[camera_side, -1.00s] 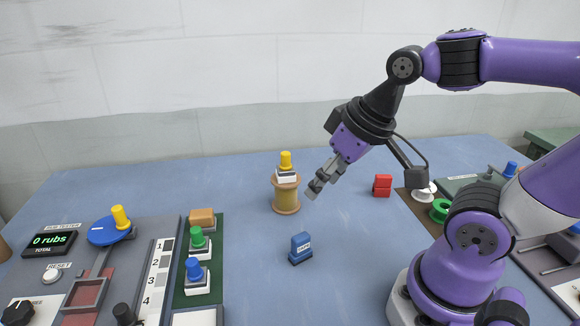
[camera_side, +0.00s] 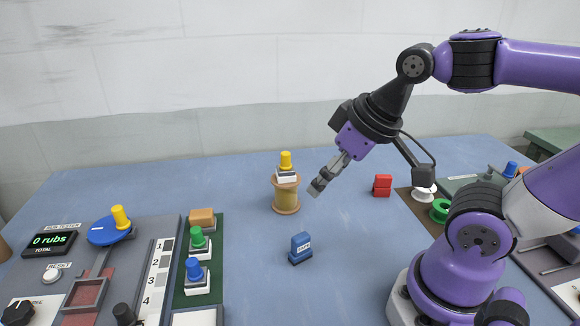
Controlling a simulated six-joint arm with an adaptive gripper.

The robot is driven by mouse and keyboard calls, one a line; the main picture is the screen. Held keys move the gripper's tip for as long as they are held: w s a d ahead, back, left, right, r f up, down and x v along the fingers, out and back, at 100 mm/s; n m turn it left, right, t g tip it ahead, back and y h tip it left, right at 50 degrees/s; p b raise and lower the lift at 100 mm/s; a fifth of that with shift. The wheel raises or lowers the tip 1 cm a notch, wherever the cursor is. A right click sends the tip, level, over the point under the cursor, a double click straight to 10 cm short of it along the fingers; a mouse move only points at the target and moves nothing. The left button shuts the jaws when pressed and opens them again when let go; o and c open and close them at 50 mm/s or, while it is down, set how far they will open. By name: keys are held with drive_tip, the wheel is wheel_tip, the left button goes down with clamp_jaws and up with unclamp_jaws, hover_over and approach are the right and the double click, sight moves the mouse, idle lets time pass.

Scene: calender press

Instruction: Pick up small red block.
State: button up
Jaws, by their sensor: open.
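The small red block (camera_side: 382,186) stands on the blue table, right of centre, beside the brown mat. It looks like two red parts, one above the other, with a line between them. My gripper (camera_side: 318,188) is in the air to the left of the block, pointing down and to the left. It is open and holds nothing. The fingers are seen partly edge-on. Nothing hides the block.
A wooden spool (camera_side: 286,196) with a yellow-knobbed white piece on top stands just left of my gripper. A blue block (camera_side: 301,248) stands in front. White and green spools (camera_side: 439,211) are right of the red block. A rub tester panel (camera_side: 48,241) fills the left.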

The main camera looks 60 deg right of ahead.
drive_tip(key=n+g, duration=0.5)
drive_tip(key=n, duration=0.1)
hover_over(380, 176)
wheel_tip(380, 176, down, 6)
drive_tip(key=shift+g, duration=0.3)
wheel_tip(380, 176, down, 5)
drive_tip(key=shift+w, duration=0.15)
drive_tip(key=f, duration=0.6)
drive_tip(key=shift+s, duration=0.2)
drive_tip(key=shift+c, duration=0.4)
drive_tip(key=c, duration=0.9)
